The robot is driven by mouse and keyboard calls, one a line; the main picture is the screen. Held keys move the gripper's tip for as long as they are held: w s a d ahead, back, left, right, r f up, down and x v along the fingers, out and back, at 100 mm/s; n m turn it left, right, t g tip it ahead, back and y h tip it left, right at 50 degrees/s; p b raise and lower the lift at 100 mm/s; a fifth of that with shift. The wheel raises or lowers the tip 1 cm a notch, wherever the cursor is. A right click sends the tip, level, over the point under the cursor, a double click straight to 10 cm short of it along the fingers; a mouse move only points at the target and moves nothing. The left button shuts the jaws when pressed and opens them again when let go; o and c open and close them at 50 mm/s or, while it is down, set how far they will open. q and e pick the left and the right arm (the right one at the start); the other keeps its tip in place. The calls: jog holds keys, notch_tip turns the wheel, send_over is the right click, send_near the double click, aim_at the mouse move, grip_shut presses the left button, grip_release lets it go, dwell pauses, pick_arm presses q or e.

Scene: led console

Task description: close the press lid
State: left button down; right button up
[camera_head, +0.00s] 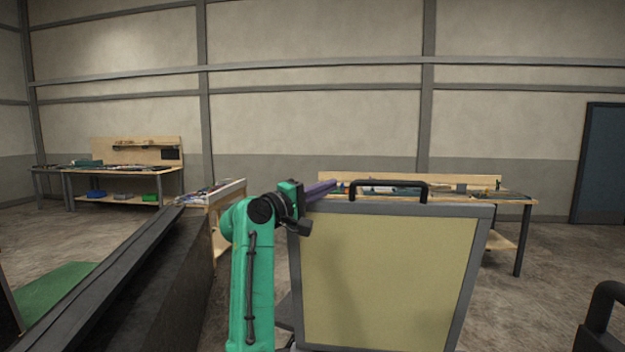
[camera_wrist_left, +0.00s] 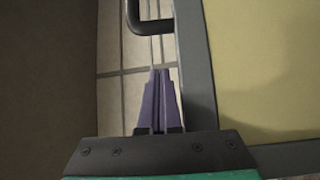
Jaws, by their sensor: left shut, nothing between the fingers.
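The press lid (camera_head: 385,275) stands raised and nearly upright in the head view, a yellowish panel in a grey frame. A black handle (camera_head: 388,185) is on its top edge. My left gripper (camera_head: 325,188) is at the lid's upper left corner, its purple fingers shut and empty. In the left wrist view the shut fingers (camera_wrist_left: 159,80) lie just left of the lid's grey frame (camera_wrist_left: 196,70), and the handle (camera_wrist_left: 150,22) is ahead of them. I cannot tell whether the fingers touch the frame. The press below the lid is out of view. My right gripper is not in view.
A dark, long machine side (camera_head: 150,285) runs along the left. A black curved bar (camera_head: 602,310) shows at the lower right edge. Workbenches with tools (camera_head: 125,168) stand at the back. The floor right of the lid (camera_head: 555,260) is clear.

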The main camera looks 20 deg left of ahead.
aim_at(340, 200)
pick_arm(q)
jog(key=d+p, duration=0.2)
jog(key=d, duration=0.1)
jog(key=shift+s+p, duration=0.35)
jog(key=shift+s+d+f, duration=0.15)
jog(key=shift+s+d, duration=0.15)
jog(key=shift+s, duration=0.15)
jog(key=shift+w, duration=0.1)
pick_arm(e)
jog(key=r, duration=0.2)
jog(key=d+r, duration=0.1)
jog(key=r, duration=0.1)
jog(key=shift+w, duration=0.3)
pick_arm(q)
jog(key=shift+a+f, duration=0.1)
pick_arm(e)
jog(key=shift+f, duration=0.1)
